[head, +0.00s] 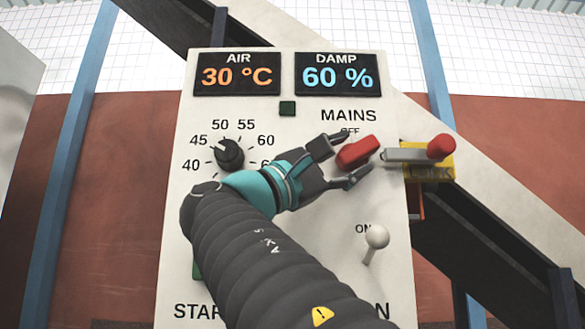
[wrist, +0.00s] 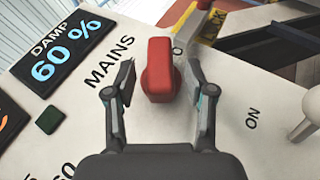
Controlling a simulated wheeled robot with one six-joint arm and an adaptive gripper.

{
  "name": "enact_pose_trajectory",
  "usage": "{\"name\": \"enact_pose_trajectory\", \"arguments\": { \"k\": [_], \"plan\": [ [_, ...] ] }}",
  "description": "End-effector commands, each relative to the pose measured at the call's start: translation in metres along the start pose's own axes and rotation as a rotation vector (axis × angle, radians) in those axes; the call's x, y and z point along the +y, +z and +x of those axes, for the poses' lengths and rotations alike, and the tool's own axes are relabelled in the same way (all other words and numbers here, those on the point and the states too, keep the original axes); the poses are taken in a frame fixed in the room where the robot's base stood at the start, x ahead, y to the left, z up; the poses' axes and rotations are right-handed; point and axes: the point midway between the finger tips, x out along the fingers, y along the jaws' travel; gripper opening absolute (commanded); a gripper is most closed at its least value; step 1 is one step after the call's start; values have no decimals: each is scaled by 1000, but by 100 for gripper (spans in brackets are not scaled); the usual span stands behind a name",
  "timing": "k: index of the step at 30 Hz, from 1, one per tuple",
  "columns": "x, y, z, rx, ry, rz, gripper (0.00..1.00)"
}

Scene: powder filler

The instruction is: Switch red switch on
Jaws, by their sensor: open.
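The red switch (head: 357,152) is a rotary handle on the pale panel, under the word MAINS, beside a partly covered OFF label. It slants up to the right in the head view. My gripper (head: 348,159) is open, with one finger above and one below the switch. In the wrist view, the red switch (wrist: 159,72) stands between the two spread fingers of my gripper (wrist: 161,77). Gaps show on both sides, so the fingers look apart from it.
A grey lever with a red knob (head: 440,147) juts from a yellow box (head: 436,170) just right of the switch. A white ball-ended toggle (head: 376,238) by an ON label stands below. A black dial (head: 230,154) is to the left; displays (head: 338,74) are above.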

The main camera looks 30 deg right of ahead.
Motion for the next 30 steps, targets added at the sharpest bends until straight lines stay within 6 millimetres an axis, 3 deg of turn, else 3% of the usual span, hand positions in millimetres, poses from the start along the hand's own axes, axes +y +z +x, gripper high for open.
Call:
{"name": "enact_pose_trajectory", "arguments": {
  "k": [6, 16, 17, 23, 30],
  "plan": [
    [0, 0, 15, -1, -1, 1, 54],
    [0, 0, 17, 0, 0, 1, 54],
    [0, 0, 17, 0, 0, 1, 52],
    [0, 0, 17, 0, 0, 1, 2],
    [1, 0, 17, 0, -8, 4, 0]
  ]
}}
